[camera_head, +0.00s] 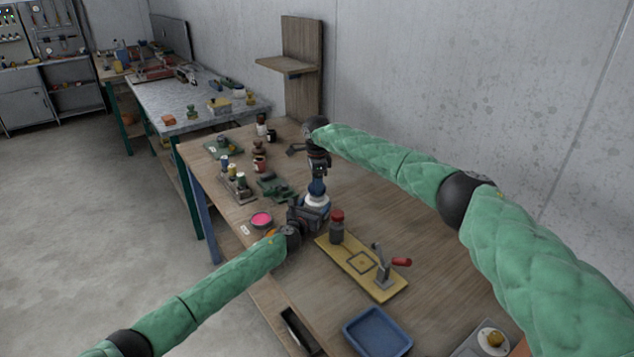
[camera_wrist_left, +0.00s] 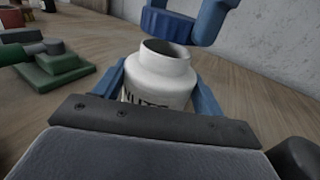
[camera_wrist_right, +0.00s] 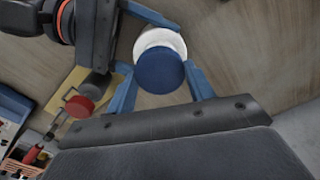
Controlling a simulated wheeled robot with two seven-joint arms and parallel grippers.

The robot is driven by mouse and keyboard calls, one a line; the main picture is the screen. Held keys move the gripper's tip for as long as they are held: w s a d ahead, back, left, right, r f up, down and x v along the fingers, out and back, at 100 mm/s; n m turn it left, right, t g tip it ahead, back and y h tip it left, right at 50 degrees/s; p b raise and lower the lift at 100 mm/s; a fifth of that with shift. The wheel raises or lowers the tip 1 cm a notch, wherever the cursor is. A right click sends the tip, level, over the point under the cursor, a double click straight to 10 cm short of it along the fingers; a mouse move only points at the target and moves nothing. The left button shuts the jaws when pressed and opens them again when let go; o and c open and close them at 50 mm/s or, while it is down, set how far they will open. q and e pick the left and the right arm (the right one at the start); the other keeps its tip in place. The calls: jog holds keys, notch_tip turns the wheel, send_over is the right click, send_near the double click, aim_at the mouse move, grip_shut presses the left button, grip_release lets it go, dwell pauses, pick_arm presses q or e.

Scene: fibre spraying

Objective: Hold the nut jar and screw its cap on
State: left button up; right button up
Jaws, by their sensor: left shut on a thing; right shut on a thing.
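The white nut jar (camera_head: 316,203) has dark lettering and an open mouth, seen in the left wrist view (camera_wrist_left: 160,75). My left gripper (camera_head: 308,209) is shut around its body and holds it upright at the workbench. The blue cap (camera_head: 317,187) is in my right gripper (camera_head: 318,178), which is shut on it from above. In the left wrist view the ridged cap (camera_wrist_left: 168,24) is above and apart from the jar's mouth. In the right wrist view the cap (camera_wrist_right: 160,71) covers part of the jar (camera_wrist_right: 158,40). The jar's underside is hidden.
A yellow board (camera_head: 362,266) with a red-handled clamp and a red-capped dark jar (camera_head: 337,227) stands close to the right. A pink dish (camera_head: 262,220) and green fixtures (camera_head: 273,187) lie to the left. A blue tray (camera_head: 377,332) is in front.

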jog(key=shift+f, duration=0.65)
jog(key=shift+f, duration=0.55)
